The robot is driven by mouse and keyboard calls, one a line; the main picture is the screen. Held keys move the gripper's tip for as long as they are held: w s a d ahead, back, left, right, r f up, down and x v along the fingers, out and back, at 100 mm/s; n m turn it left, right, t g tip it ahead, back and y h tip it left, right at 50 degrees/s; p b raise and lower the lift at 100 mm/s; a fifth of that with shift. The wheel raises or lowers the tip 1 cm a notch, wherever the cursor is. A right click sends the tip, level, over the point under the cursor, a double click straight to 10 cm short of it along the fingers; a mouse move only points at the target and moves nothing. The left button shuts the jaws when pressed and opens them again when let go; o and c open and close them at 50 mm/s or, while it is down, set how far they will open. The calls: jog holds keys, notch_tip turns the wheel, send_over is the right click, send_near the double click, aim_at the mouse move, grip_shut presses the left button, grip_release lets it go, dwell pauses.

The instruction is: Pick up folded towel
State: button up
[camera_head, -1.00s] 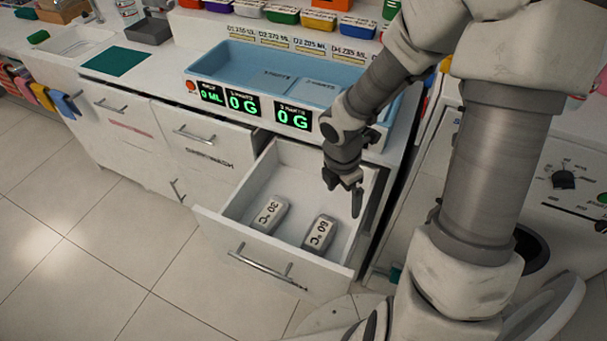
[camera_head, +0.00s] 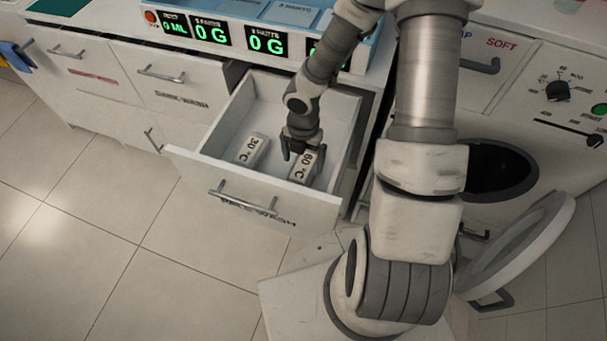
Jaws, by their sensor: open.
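An open white drawer (camera_head: 270,184) holds two small grey blocks with white labels. The left block (camera_head: 252,150) reads 30 °C. The right block (camera_head: 301,169) reads 60 °C. I cannot tell whether either block is a folded towel. My gripper (camera_head: 302,153) points down inside the drawer, over the far end of the 60 °C block. Its fingers are open. They hide part of this block, and I cannot tell whether they touch it.
The drawer's front panel with its handle (camera_head: 244,203) stands out over the tiled floor. A washing machine with an open round door (camera_head: 520,245) is at the right. Displays (camera_head: 210,33) line the counter above. A blue cloth (camera_head: 17,55) hangs at the far left.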

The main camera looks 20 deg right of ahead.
jog(key=shift+w+a+f+b, duration=0.1)
jog(key=shift+f+b, duration=1.55)
jog(key=shift+f, duration=1.45)
jog(key=c, duration=1.1)
notch_tip(320, 180, up, 11)
jog(key=p, duration=0.6)
notch_tip(320, 180, up, 14)
jog(key=p, duration=1.4)
send_over(302, 169)
jog(key=w+m+b, duration=0.2)
jog(key=m, duration=0.7)
jog(key=w+m+b, duration=0.1)
jog(key=m+b, duration=0.1)
jog(key=m, duration=0.7)
jog(key=w+m+b, duration=0.2)
jog(key=m+b, duration=0.1)
jog(key=m, duration=0.7)
jog(key=shift+w+d+r, duration=0.25)
jog(key=shift+w+r, duration=0.1)
